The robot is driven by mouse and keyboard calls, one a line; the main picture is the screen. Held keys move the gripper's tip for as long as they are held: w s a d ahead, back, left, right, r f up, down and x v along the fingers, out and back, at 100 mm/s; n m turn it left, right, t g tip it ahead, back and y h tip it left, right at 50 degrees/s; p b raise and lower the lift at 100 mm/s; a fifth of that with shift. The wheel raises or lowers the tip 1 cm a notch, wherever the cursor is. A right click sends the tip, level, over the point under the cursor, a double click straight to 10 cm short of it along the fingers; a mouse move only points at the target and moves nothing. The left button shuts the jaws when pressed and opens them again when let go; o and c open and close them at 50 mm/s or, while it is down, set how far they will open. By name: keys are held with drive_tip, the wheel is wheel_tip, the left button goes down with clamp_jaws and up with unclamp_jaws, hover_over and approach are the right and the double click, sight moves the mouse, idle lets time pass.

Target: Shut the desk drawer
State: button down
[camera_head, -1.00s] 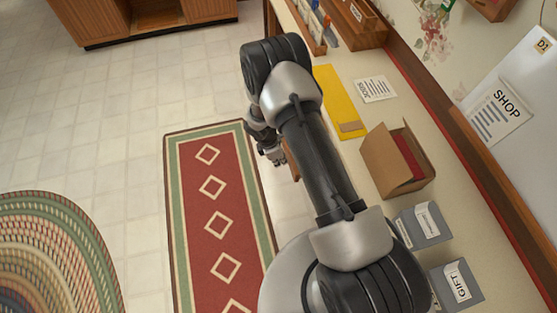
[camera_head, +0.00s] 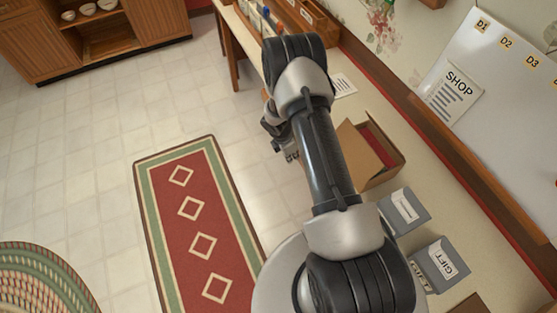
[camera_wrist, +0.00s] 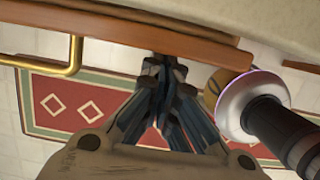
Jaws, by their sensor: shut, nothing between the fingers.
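In the wrist view a wooden drawer front (camera_wrist: 130,32) crosses the top of the picture, with a brass bar handle (camera_wrist: 75,62) at its left. My gripper (camera_wrist: 165,68) is shut and empty. Its fingertips are at the lower edge of the wooden front, right of the handle; I cannot tell whether they touch it. In the head view my gripper (camera_head: 291,156) hangs beside the left edge of the desk (camera_head: 425,178), partly behind my arm. My arm hides the drawer there, so how far it is open cannot be seen.
On the desk stand an open cardboard box (camera_head: 382,172), grey boxes (camera_head: 404,211) and a wooden organizer (camera_head: 300,14). A whiteboard (camera_head: 500,85) leans behind. A red rug (camera_head: 190,235) and a braided rug (camera_head: 40,280) lie on the tiled floor, which is otherwise clear toward the cabinet (camera_head: 110,35).

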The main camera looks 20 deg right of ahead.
drive_tip(key=shift+d, duration=0.95)
